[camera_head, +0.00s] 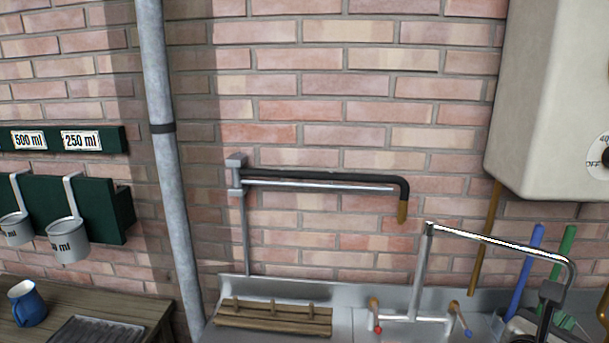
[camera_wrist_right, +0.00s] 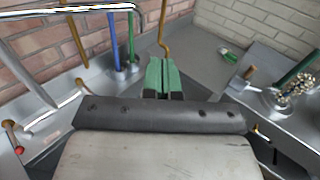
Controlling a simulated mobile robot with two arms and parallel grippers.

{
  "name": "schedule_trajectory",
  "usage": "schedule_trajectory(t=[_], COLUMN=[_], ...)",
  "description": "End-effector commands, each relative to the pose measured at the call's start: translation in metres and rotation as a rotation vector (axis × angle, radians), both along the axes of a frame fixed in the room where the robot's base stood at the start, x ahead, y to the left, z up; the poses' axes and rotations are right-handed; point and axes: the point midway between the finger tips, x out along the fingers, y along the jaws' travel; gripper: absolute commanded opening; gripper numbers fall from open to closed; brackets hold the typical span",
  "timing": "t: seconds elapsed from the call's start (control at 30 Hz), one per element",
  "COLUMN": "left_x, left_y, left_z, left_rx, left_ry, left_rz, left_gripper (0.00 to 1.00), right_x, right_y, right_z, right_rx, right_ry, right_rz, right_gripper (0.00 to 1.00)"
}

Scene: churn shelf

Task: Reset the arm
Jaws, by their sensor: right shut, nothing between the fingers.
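My right gripper (camera_wrist_right: 164,68) shows in the right wrist view as two green fingers close together beyond a dark bar. The fingers are shut with nothing between them. They are over the grey metal sink area. In the head view only dark and pale parts show at the bottom right corner, and I cannot make out the fingertips there. My left gripper is in neither view.
A curved metal tap (camera_head: 428,262) rises over the sink at right. A blue handle (camera_head: 531,258) and a green handle (camera_head: 562,258) stand beside it. A wooden rack (camera_head: 272,317), a blue jug (camera_head: 27,304), hanging measuring cups (camera_head: 68,240) and a white boiler (camera_head: 555,90) surround it.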

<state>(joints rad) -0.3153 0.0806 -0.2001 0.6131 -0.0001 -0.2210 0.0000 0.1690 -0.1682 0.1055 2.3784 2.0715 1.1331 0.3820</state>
Motion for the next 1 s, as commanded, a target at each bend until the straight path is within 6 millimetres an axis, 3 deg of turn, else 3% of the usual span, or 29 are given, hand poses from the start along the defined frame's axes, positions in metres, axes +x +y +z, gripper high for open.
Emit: schedule_trajectory(t=[0.13, 0.27, 0.47, 0.57, 0.7, 0.77, 0.87, 1.0], left_x=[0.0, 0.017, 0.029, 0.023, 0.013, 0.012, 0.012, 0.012], left_y=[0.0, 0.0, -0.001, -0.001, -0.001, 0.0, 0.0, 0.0], left_z=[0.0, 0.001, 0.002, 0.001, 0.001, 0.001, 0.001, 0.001], left_rx=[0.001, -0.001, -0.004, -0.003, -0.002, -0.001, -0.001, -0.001], left_ry=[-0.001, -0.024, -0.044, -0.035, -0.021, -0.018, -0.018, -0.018], left_rz=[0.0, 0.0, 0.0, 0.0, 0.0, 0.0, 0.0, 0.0], left_gripper=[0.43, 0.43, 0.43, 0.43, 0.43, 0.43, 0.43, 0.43], right_x=[-0.004, -0.008, -0.014, -0.016, -0.013, -0.01, -0.005, -0.012], right_y=[0.0, 0.002, 0.019, 0.038, 0.089, 0.118, 0.166, 0.213], right_z=[0.011, 0.023, 0.048, 0.059, 0.065, 0.056, 0.022, -0.056], right_rx=[-0.12, -0.258, -0.581, -0.805, -1.244, -1.469, -1.832, -2.297], right_ry=[0.004, 0.009, 0.042, 0.08, 0.179, 0.244, 0.369, 0.575], right_rz=[-0.011, -0.019, -0.017, -0.002, 0.074, 0.137, 0.276, 0.557], right_gripper=[0.0, 0.0, 0.0, 0.0, 0.0, 0.0, 0.0, 0.0])
